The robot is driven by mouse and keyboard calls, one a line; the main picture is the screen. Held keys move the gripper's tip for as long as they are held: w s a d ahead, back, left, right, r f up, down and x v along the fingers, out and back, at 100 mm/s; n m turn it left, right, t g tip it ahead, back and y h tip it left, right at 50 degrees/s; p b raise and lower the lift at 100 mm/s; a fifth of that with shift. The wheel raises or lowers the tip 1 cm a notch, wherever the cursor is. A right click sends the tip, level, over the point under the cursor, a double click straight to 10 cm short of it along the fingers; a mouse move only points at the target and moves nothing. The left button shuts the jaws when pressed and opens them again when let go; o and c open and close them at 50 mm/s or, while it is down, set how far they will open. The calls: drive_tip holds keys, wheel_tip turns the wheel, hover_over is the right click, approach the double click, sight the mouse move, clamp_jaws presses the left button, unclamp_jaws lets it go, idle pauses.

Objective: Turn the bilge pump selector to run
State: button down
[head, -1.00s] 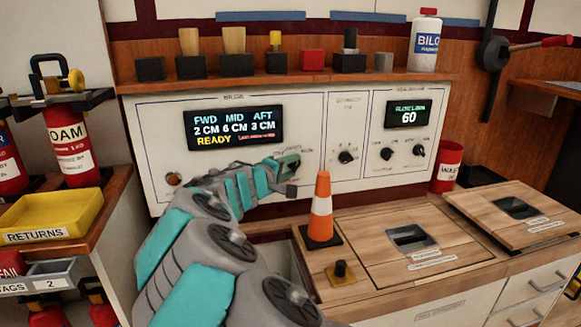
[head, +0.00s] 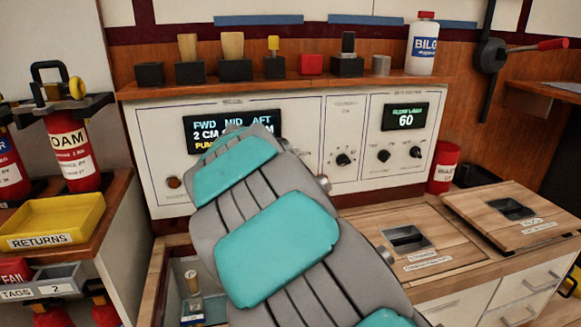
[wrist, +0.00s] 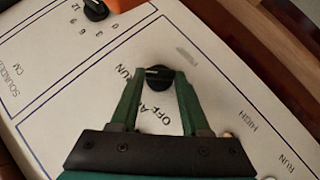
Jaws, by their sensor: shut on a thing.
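The bilge pump selector (wrist: 157,77) is a black round knob on the white panel, in the wrist view. OFF, RUN and a partly hidden AU... label are printed around it. A pale line on the knob points left, toward RUN. My gripper (wrist: 158,80) has its green fingers on both sides of the knob, shut on it. In the head view my arm hides the gripper and selector. The panel's display (head: 205,130) shows FWD, MID, AFT and a yellow line beginning PU; the arm covers the rest.
Another black knob (wrist: 95,8) with a number scale is at the wrist view's upper left, beside something orange (wrist: 125,4). The right panel (head: 405,150) has two knobs and a display reading 60. An open compartment (head: 180,275) holds a wooden-handled item. A shelf (head: 280,85) overhangs the panel.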

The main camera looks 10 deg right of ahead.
drive_tip(key=shift+f, duration=0.1)
drive_tip(key=shift+c, duration=1.9)
unclamp_jaws()
drive_tip(key=v, duration=0.8)
drive_tip(key=shift+p, duration=0.3)
drive_tip(key=shift+d, duration=0.1)
